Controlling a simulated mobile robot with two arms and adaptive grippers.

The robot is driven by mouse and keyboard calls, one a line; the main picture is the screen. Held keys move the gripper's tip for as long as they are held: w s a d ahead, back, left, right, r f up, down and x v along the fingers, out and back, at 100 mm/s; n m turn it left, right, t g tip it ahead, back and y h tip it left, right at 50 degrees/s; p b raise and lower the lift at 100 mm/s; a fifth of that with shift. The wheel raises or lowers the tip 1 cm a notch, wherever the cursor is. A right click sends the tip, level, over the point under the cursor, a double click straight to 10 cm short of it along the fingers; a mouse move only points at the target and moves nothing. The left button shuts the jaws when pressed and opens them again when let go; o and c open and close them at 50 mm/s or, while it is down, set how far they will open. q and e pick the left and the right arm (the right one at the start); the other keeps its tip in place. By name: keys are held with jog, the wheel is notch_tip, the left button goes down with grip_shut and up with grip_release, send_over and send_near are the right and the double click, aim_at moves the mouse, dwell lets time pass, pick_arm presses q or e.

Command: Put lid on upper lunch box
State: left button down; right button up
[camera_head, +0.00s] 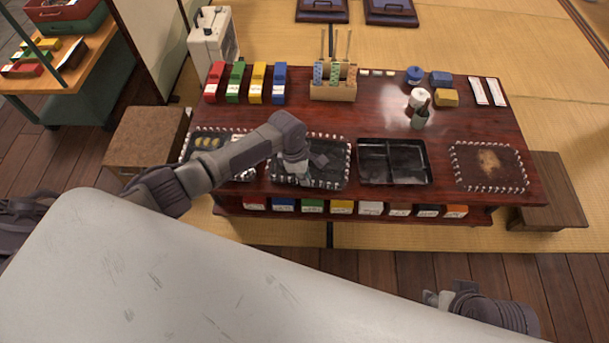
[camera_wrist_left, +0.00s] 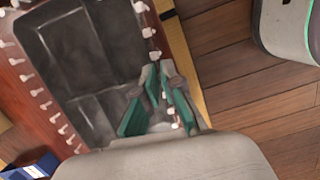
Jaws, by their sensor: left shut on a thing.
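A dark lunch box (camera_head: 325,176) with compartments sits inside a border of white pegs at the middle of the table; it also shows in the left wrist view (camera_wrist_left: 85,60). My left gripper (camera_head: 298,168) is over this box, its green-padded fingers (camera_wrist_left: 158,105) low at the box's edge by the pegs. It is shut, apparently on the box's rim; the fingers hide the grip. A second black divided box (camera_head: 393,161) lies open to the right. I cannot make out a lid for certain. My right gripper (camera_head: 437,298) is low, off the table's front; its fingers are unclear.
A food-filled box (camera_head: 207,142) lies partly behind my left arm.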

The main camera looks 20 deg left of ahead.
pick_arm(q)
jog(key=shift+f+p, duration=0.2)
jog(key=shift+p, duration=0.15)
dwell(0.3)
jog(key=c, duration=0.7)
grip_release()
jog(key=shift+r, duration=0.1)
